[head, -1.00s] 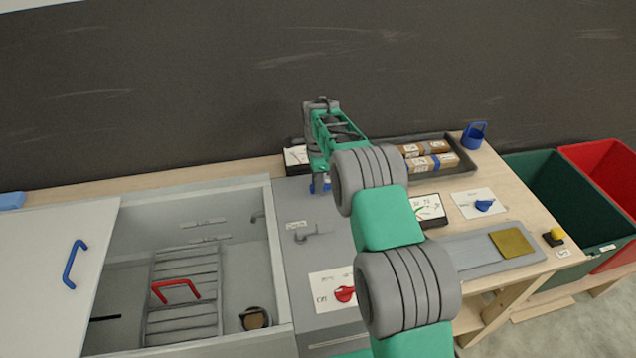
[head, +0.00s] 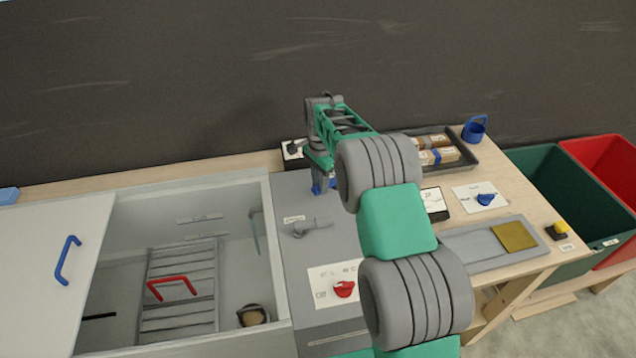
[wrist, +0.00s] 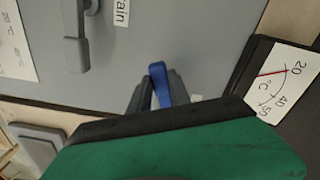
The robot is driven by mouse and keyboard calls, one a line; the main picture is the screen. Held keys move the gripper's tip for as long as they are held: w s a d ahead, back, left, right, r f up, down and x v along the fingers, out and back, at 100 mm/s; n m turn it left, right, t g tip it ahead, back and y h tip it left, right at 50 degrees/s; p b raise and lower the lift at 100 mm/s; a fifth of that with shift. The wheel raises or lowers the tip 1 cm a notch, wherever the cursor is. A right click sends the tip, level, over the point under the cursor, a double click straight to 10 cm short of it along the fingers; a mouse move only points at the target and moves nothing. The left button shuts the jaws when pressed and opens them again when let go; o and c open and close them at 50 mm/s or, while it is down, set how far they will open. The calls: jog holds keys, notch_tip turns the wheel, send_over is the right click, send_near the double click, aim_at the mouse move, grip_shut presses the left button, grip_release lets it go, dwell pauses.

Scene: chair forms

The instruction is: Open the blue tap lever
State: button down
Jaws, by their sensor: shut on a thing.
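The blue tap lever (head: 317,187) stands on the grey counter to the right of the basin, partly hidden by my gripper (head: 321,176) in the head view. In the wrist view the blue lever (wrist: 160,84) sits between the grey fingertips of my gripper (wrist: 157,95), which is shut on it. The tap's spout (head: 255,211) shows on the basin's right inner wall. A thin teal strand (head: 254,235) hangs below it into the basin.
A grey drain lever (head: 312,226) and a red knob (head: 344,289) lie nearer on the counter. A dial card (wrist: 278,80) is close to the right of my gripper. A red handle (head: 172,287) is inside the basin. My arm covers part of the counter.

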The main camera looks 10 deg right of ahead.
jog(key=n, duration=0.1)
jog(key=s+d+n+b, duration=0.1)
jog(key=shift+s+n, duration=0.25)
jog(key=shift+n, duration=0.15)
jog(key=n, duration=0.1)
jog(key=s+d+n, duration=0.1)
jog(key=n+b, duration=0.1)
jog(key=shift+s+d+n, duration=0.25)
jog(key=shift+n, duration=0.05)
jog(key=d+n, duration=0.1)
jog(key=s+d+n, duration=0.1)
jog(key=n, duration=0.1)
jog(key=shift+b, duration=0.4)
jog(key=shift+d+n, duration=0.5)
jog(key=shift+n, duration=0.45)
jog(key=shift+d+n, duration=0.45)
jog(key=shift+n, duration=0.5)
jog(key=c, duration=1.2)
grip_release()
jog(key=shift+s, duration=0.1)
notch_tip(320, 180, up, 8)
jog(key=b, duration=0.1)
